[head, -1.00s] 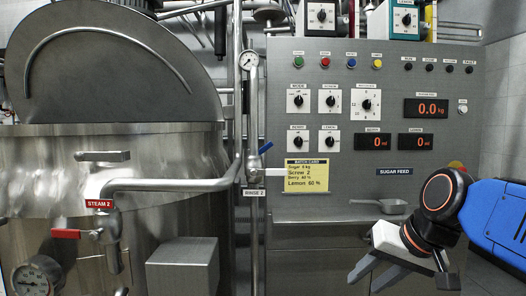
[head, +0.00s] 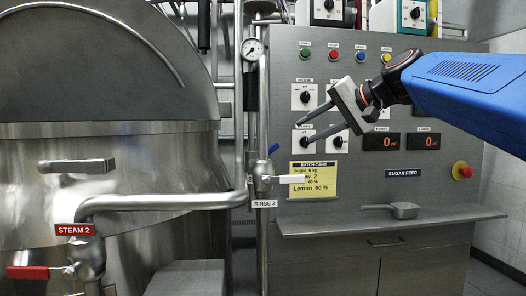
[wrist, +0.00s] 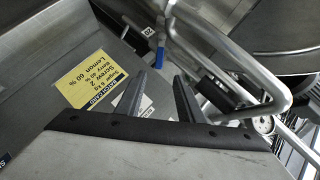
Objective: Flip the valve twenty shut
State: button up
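A blue lever (head: 273,148) stands slanted on the piping left of the control panel; in the wrist view it shows blue (wrist: 161,57) beside a small tag (wrist: 149,32) that seems to read 20. In the head view that tag (head: 250,179) is mostly hidden by a pipe. A white lever (head: 290,179) points right, above the RINSE 2 label (head: 264,203). My gripper (head: 299,134) is open and empty in front of the panel, to the right of the blue lever and apart from it. Its two fingers (wrist: 159,78) point toward the pipes.
A red lever (head: 28,272) sits under the STEAM 2 label (head: 75,230) on a bent pipe. The control panel (head: 440,150) carries knobs and a yellow batch card (head: 318,187). A scoop (head: 403,210) lies on the shelf. Vertical pipes and a gauge (head: 252,48) crowd the lever.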

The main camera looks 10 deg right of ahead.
aim_at(272, 149)
jog(key=x, duration=1.7)
jog(key=shift+s, duration=0.1)
grip_shut()
